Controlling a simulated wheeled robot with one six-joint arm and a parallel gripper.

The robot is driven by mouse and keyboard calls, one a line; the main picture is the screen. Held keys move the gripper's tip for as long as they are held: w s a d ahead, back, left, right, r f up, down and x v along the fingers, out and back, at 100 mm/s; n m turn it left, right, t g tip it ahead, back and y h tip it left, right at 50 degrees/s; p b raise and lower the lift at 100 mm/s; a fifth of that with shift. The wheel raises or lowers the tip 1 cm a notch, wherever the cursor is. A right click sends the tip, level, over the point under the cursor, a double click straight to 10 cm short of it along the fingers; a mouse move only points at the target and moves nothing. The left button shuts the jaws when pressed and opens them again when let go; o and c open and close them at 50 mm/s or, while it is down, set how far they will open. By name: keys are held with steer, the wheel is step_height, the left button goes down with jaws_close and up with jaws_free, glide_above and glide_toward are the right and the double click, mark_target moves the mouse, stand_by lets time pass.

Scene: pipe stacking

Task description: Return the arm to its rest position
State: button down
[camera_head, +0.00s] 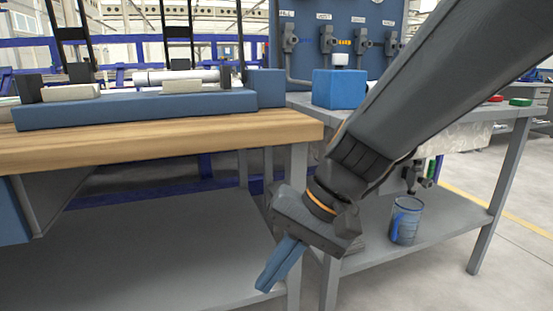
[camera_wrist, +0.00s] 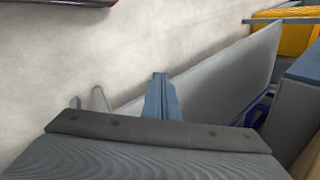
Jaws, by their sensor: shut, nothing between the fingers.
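My gripper (camera_head: 268,282) hangs down at the end of my arm in the head view, in front of the right end of the wooden workbench and below its top. Its two blue fingers are together with nothing between them. The wrist view shows the fingers (camera_wrist: 158,100) closed, pointing toward the grey lower shelf and pale floor. On the workbench (camera_head: 180,137), a light pipe (camera_head: 175,76) lies across a blue fixture (camera_head: 130,108). My gripper is apart from the pipe and the fixture.
A grey table (camera_head: 440,115) stands at the right, with a blue box (camera_head: 338,88) on top and a blue-grey bucket (camera_head: 405,222) on its lower shelf. A blue panel with valves (camera_head: 335,38) rises behind. Open floor (camera_head: 520,265) lies at the right.

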steer(key=s+n+h+p, duration=0.2)
steer(key=s+n+h, duration=0.2)
steer(key=s+n, duration=0.5)
steer(key=d+r+m+p, duration=0.2)
steer(key=d+r+p, duration=0.4)
steer(key=r+p, duration=0.3)
steer(key=d+r+m+h+p, duration=0.1)
steer(key=d+r+m+p, duration=0.2)
steer(key=d+r+p, duration=0.4)
steer(key=s+d+r+m+h+p, duration=0.1)
steer(key=d+r+m+p, duration=0.2)
steer(key=d+r+p, duration=0.4)
steer(key=shift+d+r+t+p, duration=0.25)
steer(key=shift+r+p, duration=2.9)
steer(key=shift+p, duration=4.2)
steer(key=shift+s+a, duration=0.1)
